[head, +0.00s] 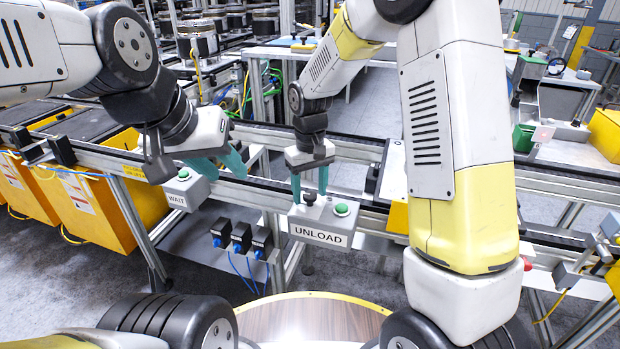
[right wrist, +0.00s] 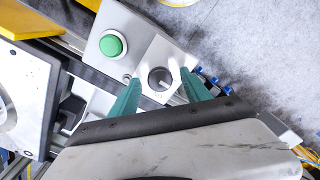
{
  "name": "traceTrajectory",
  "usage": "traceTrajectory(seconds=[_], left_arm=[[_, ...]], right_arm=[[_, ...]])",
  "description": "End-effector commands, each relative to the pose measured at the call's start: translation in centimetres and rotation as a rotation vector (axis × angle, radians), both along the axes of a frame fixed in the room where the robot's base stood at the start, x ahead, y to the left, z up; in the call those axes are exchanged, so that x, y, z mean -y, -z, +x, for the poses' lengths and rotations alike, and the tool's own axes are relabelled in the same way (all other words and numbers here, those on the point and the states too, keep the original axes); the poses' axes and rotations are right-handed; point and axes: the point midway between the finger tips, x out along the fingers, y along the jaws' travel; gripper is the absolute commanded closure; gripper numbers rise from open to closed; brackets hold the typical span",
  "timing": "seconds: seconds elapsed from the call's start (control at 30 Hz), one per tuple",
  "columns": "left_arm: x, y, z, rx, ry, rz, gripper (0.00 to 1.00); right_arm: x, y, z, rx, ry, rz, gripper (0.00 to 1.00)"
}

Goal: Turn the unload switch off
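The grey UNLOAD box (head: 320,238) is mounted at the front of the conveyor, with a green button (head: 341,209) and a black rotary switch (head: 309,198) on top. My right gripper (head: 310,194) points down over the switch, its teal fingers open on either side of it. In the right wrist view the switch (right wrist: 160,79) shows between the parted fingertips, with gaps on both sides; the green button (right wrist: 112,45) is to its upper left. My left gripper (head: 227,175) is open and empty beside the WAIT box (head: 187,192).
A conveyor rail (head: 262,183) runs behind the boxes. Yellow bins (head: 75,205) stand at the left. A round wooden tabletop (head: 310,318) is in front.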

Motion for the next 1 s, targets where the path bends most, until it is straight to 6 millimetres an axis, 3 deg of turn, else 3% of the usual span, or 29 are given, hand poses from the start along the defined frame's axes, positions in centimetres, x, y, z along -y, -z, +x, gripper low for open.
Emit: traceTrajectory(seconds=[0.27,0.7,1.0], left_arm=[[0.0,0.0,0.0,0.0,0.0,0.0,0.64],[0.0,0.0,0.0,0.0,0.0,0.0,0.64],[0.0,0.0,0.0,0.0,0.0,0.0,0.64]], right_arm=[[0.0,-0.8,0.0,0.002,0.001,0.001,0.44],[0.0,-7.3,0.0,0.001,0.001,0.0,0.44],[0.0,-7.8,0.0,-0.001,0.0,0.0,0.44]])
